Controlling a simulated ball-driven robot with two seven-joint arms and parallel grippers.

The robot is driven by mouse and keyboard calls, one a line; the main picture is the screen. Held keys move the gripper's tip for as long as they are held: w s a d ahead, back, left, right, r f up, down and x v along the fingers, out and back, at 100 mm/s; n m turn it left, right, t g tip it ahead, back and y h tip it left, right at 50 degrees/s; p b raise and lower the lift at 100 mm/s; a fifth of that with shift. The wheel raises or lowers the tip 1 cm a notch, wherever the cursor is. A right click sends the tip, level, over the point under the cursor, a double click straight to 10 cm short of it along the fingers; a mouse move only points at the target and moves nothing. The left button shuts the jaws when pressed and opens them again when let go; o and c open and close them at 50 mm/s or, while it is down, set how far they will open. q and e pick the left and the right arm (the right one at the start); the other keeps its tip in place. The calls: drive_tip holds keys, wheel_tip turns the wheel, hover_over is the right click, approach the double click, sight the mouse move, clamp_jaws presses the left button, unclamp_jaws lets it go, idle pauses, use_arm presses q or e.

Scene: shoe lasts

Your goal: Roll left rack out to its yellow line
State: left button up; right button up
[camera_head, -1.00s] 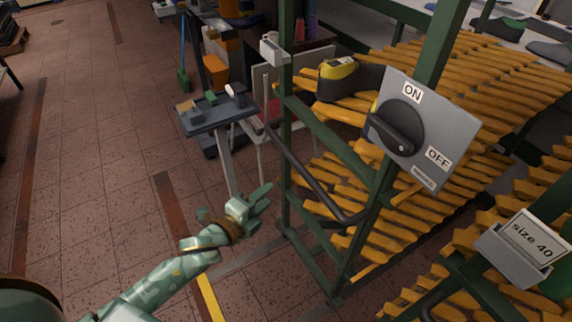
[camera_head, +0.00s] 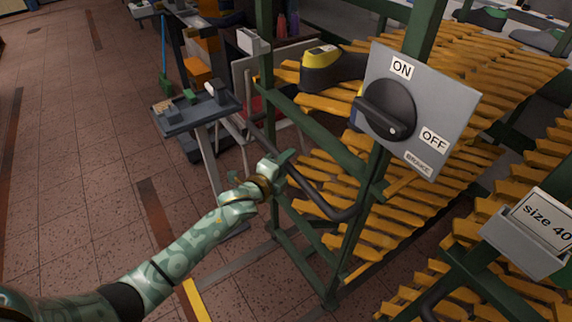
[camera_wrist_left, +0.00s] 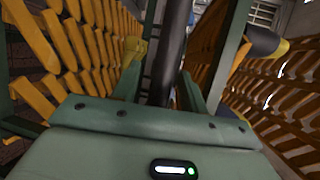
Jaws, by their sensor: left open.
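The left rack has a green frame (camera_head: 265,60) with yellow wooden slats (camera_head: 420,200). A black bar handle (camera_head: 325,205) slopes along its near end. My left gripper (camera_head: 282,165) is open at the upper part of this handle. In the left wrist view the black bar (camera_wrist_left: 170,50) stands between the open fingers (camera_wrist_left: 160,90); contact cannot be told. A yellow floor line (camera_head: 196,300) shows at the bottom, partly hidden by my left arm. My right gripper is out of view.
A grey ON/OFF switch panel (camera_head: 445,100) is on the rack's end. A second rack with a "size 40" label (camera_head: 545,222) stands to the right. A small grey tray stand (camera_head: 190,120) is beyond my gripper. Tiled floor (camera_head: 75,190) at left is clear.

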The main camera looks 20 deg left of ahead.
use_arm(q)
drive_tip(key=shift+r, duration=0.1)
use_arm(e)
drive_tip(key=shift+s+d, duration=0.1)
use_arm(q)
clamp_jaws()
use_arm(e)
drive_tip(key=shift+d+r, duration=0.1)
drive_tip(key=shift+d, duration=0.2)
use_arm(q)
drive_tip(key=shift+s+a, duration=0.1)
